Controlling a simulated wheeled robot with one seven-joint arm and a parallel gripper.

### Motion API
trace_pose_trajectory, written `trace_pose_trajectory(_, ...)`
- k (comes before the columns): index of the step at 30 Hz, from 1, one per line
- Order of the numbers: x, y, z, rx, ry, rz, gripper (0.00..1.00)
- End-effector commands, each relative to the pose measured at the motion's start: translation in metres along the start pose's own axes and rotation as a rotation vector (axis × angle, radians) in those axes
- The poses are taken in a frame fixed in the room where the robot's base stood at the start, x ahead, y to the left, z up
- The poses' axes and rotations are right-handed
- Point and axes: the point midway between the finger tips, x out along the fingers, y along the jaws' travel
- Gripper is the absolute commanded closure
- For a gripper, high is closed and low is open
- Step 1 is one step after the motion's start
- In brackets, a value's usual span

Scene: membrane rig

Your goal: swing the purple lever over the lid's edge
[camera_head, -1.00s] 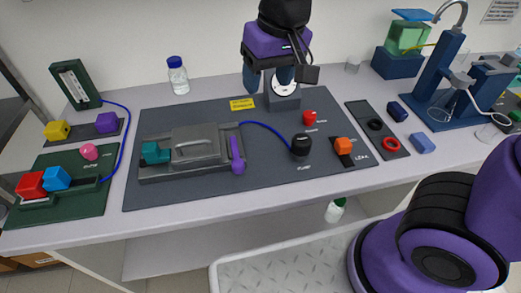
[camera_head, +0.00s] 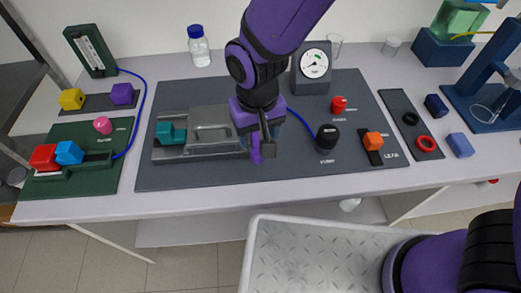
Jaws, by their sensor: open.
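The purple lever (camera_head: 256,155) stands at the right end of the grey lidded cell on the dark mat; only its lower part shows. The grey lid (camera_head: 208,131) with its raised handle is on the cell, left of the lever. A teal block (camera_head: 170,133) is at the cell's left end. My gripper (camera_head: 262,146) points down over the lever and hides its upper part and the lid's right edge. The gripper is open; whether its fingers touch the lever cannot be told.
A pressure gauge (camera_head: 313,64) stands behind. A blue tube (camera_head: 299,116) runs near my gripper. The dark mat's (camera_head: 210,178) front strip is clear.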

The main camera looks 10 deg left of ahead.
Motion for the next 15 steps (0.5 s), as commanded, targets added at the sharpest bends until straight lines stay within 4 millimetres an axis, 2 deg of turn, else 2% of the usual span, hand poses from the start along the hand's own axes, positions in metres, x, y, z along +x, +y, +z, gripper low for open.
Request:
trace_pose_trajectory(3,0.022,0.0,0.0,0.0,-0.003,0.002,0.4)
trace_pose_trajectory(9,0.054,0.0,0.0,0.0,-0.003,0.001,0.4)
trace_pose_trajectory(15,0.073,0.0,0.0,0.001,-0.001,0.0,0.4)
